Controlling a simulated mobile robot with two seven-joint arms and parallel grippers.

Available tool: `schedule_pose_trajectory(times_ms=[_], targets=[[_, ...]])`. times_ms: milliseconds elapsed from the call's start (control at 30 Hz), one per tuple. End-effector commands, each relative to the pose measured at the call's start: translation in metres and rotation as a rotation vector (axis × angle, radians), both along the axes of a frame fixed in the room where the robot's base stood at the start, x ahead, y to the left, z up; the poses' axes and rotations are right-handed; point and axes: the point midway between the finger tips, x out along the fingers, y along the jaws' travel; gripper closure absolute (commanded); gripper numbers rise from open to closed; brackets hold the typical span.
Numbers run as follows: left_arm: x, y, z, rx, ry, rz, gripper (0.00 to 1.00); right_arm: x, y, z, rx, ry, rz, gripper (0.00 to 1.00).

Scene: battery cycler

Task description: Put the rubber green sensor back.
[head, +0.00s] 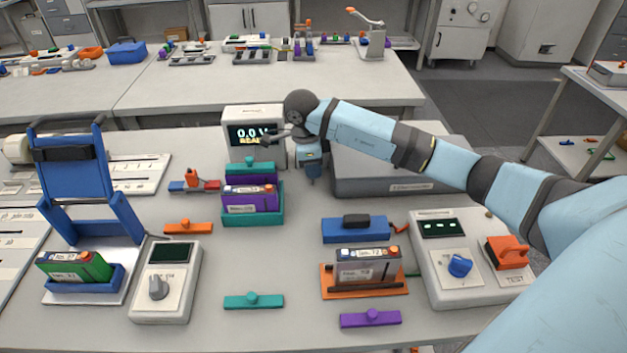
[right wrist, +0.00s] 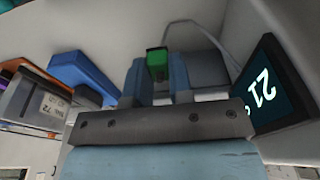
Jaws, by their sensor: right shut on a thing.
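My right gripper (head: 312,178) points down just right of the display unit, in front of the large grey box. In the right wrist view my right gripper (right wrist: 157,75) is shut on a small green block, the green sensor (right wrist: 157,62). The fingers stand on both sides of it. In the head view the sensor is too small or hidden to make out. A dark screen (right wrist: 268,90) with light digits is beside the gripper in the right wrist view. A pale cable (right wrist: 205,35) curves behind the fingers. My left gripper is not in view.
The display unit (head: 254,150) and the grey box (head: 390,178) flank the gripper. A teal tray (head: 252,217) holds a purple battery. A blue block (head: 354,229) and an orange tray (head: 364,287) are nearer. Bare table lies between the trays.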

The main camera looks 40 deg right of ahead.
Motion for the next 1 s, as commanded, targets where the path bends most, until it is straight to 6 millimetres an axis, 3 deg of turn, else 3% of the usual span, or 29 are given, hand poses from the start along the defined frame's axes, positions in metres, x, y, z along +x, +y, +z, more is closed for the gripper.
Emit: schedule_pose_trajectory(times_ms=[167,433,833,867,900,933,1000], targets=[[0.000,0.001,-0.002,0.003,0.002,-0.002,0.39,0.000,0.000,-0.011,0.000,0.000,0.000,1.00],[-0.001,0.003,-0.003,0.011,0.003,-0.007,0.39,0.000,0.000,-0.047,0.000,0.000,0.000,1.00],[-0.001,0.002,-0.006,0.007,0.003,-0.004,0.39,0.000,0.000,-0.053,-0.001,-0.002,0.000,1.00],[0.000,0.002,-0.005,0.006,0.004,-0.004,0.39,0.000,0.000,-0.052,0.000,-0.002,0.000,0.73],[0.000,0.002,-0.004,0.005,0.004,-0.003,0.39,0.000,0.000,-0.052,-0.001,-0.001,0.000,0.64],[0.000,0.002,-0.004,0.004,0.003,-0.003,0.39,0.000,0.000,-0.052,-0.001,-0.001,0.000,0.57],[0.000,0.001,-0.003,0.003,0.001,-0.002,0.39,0.000,0.000,-0.052,-0.001,-0.001,0.000,0.54]])
